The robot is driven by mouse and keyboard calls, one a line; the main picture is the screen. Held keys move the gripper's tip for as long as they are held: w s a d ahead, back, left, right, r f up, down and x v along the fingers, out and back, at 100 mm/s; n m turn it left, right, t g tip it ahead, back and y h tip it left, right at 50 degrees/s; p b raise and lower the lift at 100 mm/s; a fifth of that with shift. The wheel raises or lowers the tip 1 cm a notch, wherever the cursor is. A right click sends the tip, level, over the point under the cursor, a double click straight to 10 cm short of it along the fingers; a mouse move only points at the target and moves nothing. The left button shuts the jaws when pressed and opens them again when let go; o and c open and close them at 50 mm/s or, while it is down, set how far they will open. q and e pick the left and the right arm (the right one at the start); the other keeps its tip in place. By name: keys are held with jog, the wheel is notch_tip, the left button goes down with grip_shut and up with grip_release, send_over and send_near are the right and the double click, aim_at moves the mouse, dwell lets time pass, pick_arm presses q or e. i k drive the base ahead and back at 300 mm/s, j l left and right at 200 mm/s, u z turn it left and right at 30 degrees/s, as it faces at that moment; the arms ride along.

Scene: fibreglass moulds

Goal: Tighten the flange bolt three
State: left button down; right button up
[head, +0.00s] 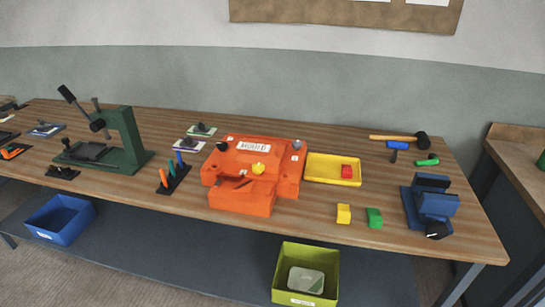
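An orange mould (240,190) with a "MOULD" plate sits mid-table. It carries small white tags at its corners. A dark bolt-like knob (222,146) is at its left, a yellow one (258,168) is near its front middle, and a grey one (298,145) is at its back right. The tag numbers are too small to read, so I cannot tell which is flange bolt three. Whether any bolt is tight cannot be seen. Neither of my grippers is in view.
A yellow tray (333,182) holding a red block (347,171) stands right of the mould. Yellow (343,214) and green (374,218) blocks, a blue vise (430,205) and a mallet (400,138) lie further right. A green press (105,145) stands left. Bins (306,250) sit below.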

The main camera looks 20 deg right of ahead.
aim_at(296, 144)
jog(key=i+j+z, duration=0.2)
jog(key=i, duration=0.4)
jog(key=i+z, duration=0.15)
jog(key=i, duration=0.5)
